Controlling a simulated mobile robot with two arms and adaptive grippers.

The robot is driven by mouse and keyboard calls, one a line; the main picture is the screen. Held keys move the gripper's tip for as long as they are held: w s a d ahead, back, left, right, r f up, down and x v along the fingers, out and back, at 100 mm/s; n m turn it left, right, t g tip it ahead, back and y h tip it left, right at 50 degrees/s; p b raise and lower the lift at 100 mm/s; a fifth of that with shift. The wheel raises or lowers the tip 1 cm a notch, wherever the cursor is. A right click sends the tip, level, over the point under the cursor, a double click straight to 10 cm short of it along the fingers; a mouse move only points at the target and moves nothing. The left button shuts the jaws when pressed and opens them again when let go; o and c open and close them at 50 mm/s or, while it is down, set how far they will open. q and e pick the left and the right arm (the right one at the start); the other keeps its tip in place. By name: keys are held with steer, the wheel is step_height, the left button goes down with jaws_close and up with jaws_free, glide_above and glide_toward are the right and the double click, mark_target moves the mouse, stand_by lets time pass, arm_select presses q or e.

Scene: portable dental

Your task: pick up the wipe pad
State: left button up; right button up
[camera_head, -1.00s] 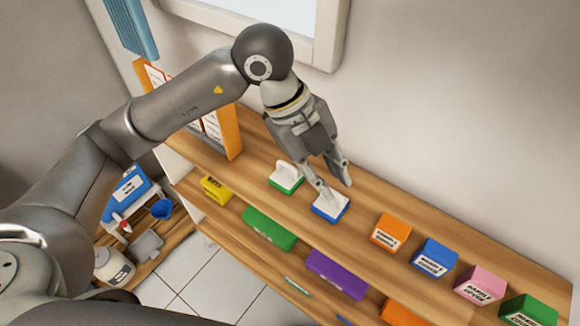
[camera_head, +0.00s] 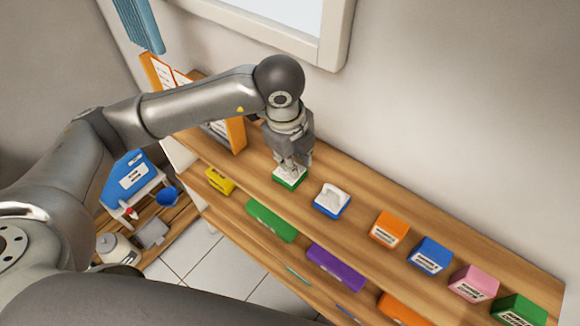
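Two small white-topped pads sit on the wooden top shelf. I cannot tell which one the task means by the wipe pad. The green-based pad (camera_head: 290,182) is on the left, and its white top is partly hidden by my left gripper (camera_head: 291,169). The blue-based pad (camera_head: 331,201) stands to its right, with its white raised grip in plain view and nothing touching it. My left gripper points down with its fingertips at the green-based pad's top. The view is too small to tell whether the fingers are closed on it. My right gripper is not in view.
Orange (camera_head: 389,229), blue (camera_head: 431,255), pink (camera_head: 474,283) and green (camera_head: 519,311) boxes line the shelf to the right. An orange-framed board (camera_head: 236,132) stands left of the gripper. The wall is close behind. Yellow, green and purple items lie on a lower shelf.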

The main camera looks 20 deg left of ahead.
arm_select(q)
steer(key=shift+w+d+f+p, duration=0.15)
steer(key=shift+f+p, duration=0.15)
steer(key=shift+f, duration=1.1)
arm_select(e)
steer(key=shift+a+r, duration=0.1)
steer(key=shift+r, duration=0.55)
arm_select(q)
steer(key=shift+c, duration=0.5)
jaws_close()
steer(key=shift+r+b, duration=0.75)
steer(key=shift+b, duration=0.05)
steer(key=s+d+r+b, duration=0.1)
steer(key=s+r+b, duration=0.3)
steer(key=s+r, duration=0.7)
steer(key=s, duration=0.3)
steer(key=shift+d+r, duration=0.25)
steer(key=shift+r, duration=0.05)
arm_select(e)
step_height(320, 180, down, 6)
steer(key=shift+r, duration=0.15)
